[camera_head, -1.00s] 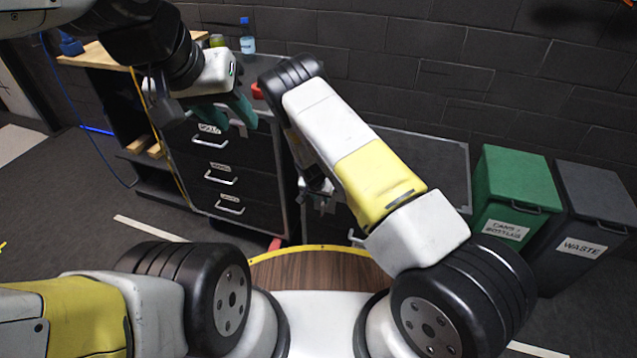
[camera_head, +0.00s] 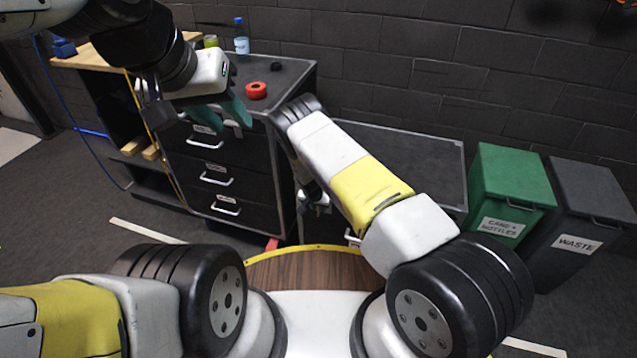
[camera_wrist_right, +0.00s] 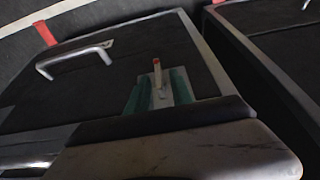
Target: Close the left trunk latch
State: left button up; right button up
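The trunk appears to be the low dark chest with a grey-edged top (camera_head: 435,165), right of the drawer cabinet; my right arm covers part of its front. In the right wrist view a small metal latch (camera_wrist_right: 157,78) with a red tip stands on a light plate on a dark panel. The teal fingers of my right gripper (camera_wrist_right: 160,95) are apart, one on each side of the latch; contact is unclear. In the head view that gripper is mostly hidden behind my arm. My left gripper (camera_head: 222,114) is open and empty before the cabinet's top drawer.
The drawer cabinet (camera_head: 240,185) carries a red round object (camera_head: 256,90) and a blue-capped bottle (camera_head: 241,38). A green bin (camera_head: 510,180) and a grey waste bin (camera_head: 590,195) stand at the right. A metal handle (camera_wrist_right: 75,58) is on the panel near the latch.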

grip_shut()
jog(key=shift+a+h, duration=0.15)
jog(key=shift+h, duration=0.15)
jog(key=shift+w+a+f+n+g+h, duration=0.1)
jog(key=shift+n+g+h, duration=0.15)
jog(key=shift+h, duration=0.6)
jog(key=shift+w+a+n+g+h, duration=0.1)
jog(key=shift+a+n+g+h, duration=0.1)
jog(key=shift+h, duration=0.6)
jog(key=shift+a+f+n+g+h, duration=0.15)
jog(key=shift+g+h, duration=0.1)
jog(key=shift+h, duration=0.6)
jog(key=shift+r+h, duration=0.1)
jog(key=shift+h, duration=0.3)
jog(key=shift+o, duration=0.9)
grip_release()
